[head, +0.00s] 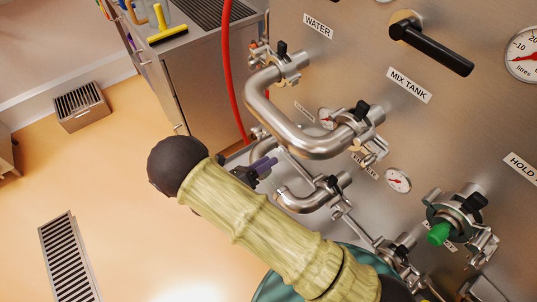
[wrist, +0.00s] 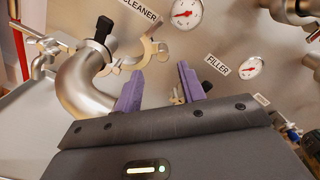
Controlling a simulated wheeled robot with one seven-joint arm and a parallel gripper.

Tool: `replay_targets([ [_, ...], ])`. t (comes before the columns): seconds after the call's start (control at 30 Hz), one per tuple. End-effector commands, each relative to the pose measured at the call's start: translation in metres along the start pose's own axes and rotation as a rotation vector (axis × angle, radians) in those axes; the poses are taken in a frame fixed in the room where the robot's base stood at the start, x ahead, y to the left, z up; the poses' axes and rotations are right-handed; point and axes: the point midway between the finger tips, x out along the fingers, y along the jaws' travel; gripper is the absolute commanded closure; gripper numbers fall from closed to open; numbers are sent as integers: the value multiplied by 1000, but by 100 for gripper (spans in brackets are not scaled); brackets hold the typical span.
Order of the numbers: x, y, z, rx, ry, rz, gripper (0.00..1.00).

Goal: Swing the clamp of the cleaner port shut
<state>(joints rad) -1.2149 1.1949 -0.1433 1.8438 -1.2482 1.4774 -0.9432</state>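In the wrist view, the CLEANER label (wrist: 140,10) is above a bent steel pipe (wrist: 80,80). The port's clamp (wrist: 155,50) is at the pipe's end, with a black knob (wrist: 103,28) and a curved metal jaw standing open to the right. My gripper (wrist: 160,78) has two purple fingers spread apart, below and in front of the open jaw. A small brass-coloured part (wrist: 177,95) shows between the fingers near the right one; I cannot tell whether it touches. In the head view my gripper (head: 264,167) is beside the lower pipes, and my arm hides part of them.
The FILLER label (wrist: 222,65) and a gauge (wrist: 252,67) are to the right. In the head view, a large bent pipe (head: 290,130) runs above my gripper, and a red hose (head: 227,80) hangs to its left. A green-capped port (head: 440,232) is at right.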

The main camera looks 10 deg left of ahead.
Motion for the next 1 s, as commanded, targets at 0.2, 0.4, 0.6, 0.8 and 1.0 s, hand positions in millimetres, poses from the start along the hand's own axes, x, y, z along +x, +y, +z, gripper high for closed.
replay_targets([
  [0.2, 5, -1, 0, -1, 6, -7, 60],
  [0.4, 12, -2, -2, 0, 13, -14, 60],
  [0.6, 26, -1, -1, 1, 10, -11, 60],
  [0.8, 50, -1, -1, 1, 8, -9, 60],
  [1.0, 76, -3, 0, 0, 7, -9, 60],
])
